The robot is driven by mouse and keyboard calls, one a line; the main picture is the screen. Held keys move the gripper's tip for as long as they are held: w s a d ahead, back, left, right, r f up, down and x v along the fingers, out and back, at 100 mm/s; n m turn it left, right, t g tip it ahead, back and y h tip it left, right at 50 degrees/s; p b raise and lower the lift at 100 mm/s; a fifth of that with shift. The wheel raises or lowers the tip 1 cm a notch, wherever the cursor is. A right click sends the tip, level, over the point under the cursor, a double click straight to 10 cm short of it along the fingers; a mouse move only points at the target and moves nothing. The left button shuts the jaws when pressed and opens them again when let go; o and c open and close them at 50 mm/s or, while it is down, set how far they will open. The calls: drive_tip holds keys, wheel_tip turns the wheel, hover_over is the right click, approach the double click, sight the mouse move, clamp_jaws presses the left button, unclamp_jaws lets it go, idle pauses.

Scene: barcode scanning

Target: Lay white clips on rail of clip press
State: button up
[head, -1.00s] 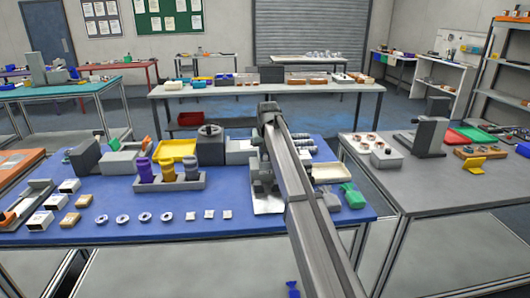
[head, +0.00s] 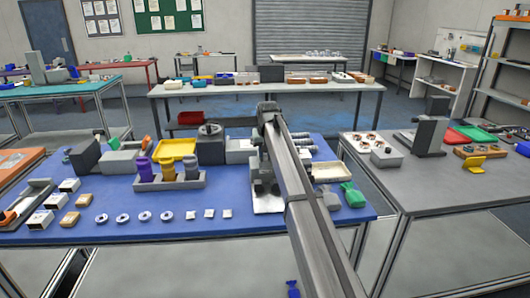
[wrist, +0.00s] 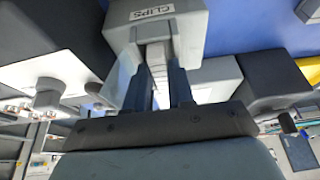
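A grey box marked CLIPS (wrist: 155,25) is ahead of my gripper in the wrist view. A narrow strip with small white pieces (wrist: 157,66) comes out below it. My gripper (wrist: 158,83) has its two fingers a small distance apart, one on each side of this strip. Whether they touch or pinch a clip cannot be told. In the head view my gripper (head: 262,186) is low over the blue table, above a pale metal plate (head: 268,206), and my arm hides part of this area. I cannot tell for sure which device is the clip press.
On the blue table (head: 160,231) are a holder with purple and yellow bottles (head: 170,183), a yellow tray (head: 176,147), a row of round discs (head: 145,216) and white squares (head: 210,213). A green object (head: 353,195) lies right of my arm. The front edge is clear.

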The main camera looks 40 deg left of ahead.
drive_tip(key=v, duration=1.2)
drive_tip(key=shift+r, duration=0.15)
